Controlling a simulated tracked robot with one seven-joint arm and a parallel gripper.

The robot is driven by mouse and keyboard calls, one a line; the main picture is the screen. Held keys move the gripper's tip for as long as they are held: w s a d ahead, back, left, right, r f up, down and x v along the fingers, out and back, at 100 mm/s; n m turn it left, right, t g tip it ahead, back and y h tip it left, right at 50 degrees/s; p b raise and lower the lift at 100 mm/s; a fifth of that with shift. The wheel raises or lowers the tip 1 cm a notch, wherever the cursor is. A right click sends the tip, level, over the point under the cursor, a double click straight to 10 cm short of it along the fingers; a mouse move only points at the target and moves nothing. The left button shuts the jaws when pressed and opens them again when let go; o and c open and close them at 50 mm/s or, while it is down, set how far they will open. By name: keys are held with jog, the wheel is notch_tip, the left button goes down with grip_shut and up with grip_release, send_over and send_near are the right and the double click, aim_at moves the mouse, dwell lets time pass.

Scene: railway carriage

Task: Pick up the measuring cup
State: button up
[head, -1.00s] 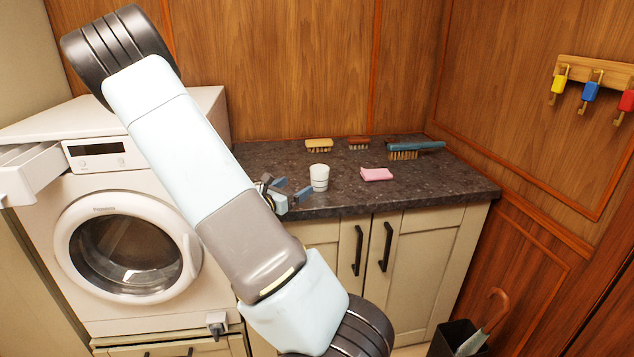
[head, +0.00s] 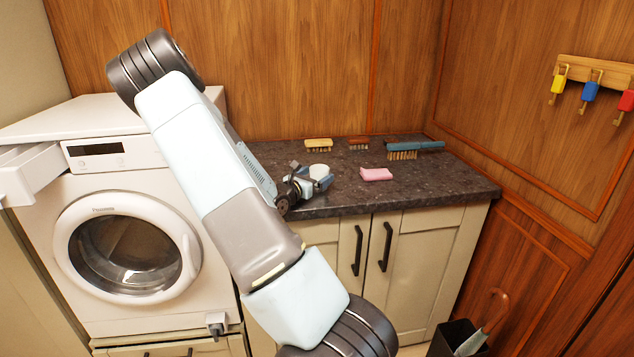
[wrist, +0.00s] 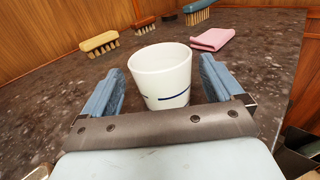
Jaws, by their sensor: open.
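The measuring cup (wrist: 160,78) is white with a dark blue line and stands upright on the dark speckled counter. In the head view the cup (head: 320,170) is partly hidden by my gripper (head: 315,182). In the wrist view my gripper (wrist: 166,85) is open, with one blue finger on each side of the cup. A gap shows between the cup and the left finger; the right finger is closer, and I cannot tell whether it touches.
Behind the cup are a yellow brush (head: 318,144), a small brown brush (head: 358,143) and a blue-handled brush (head: 414,147). A pink cloth or sponge (head: 376,174) lies to the right. A washing machine (head: 125,220) stands left of the counter (head: 440,184).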

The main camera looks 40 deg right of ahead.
aim_at(315, 166)
jog(key=shift+d, duration=0.25)
jog(key=shift+w, duration=0.1)
jog(key=c, duration=1.3)
jog(key=shift+a+r, duration=0.1)
jog(key=shift+r, duration=0.5)
notch_tip(315, 166, up, 2)
jog(key=shift+a+r, duration=0.1)
jog(key=shift+r, duration=0.05)
jog(key=shift+s+a+r, duration=2.4)
jog(key=shift+a, duration=0.15)
jog(key=shift+s+a+r, duration=2.35)
jog(key=shift+a, duration=0.15)
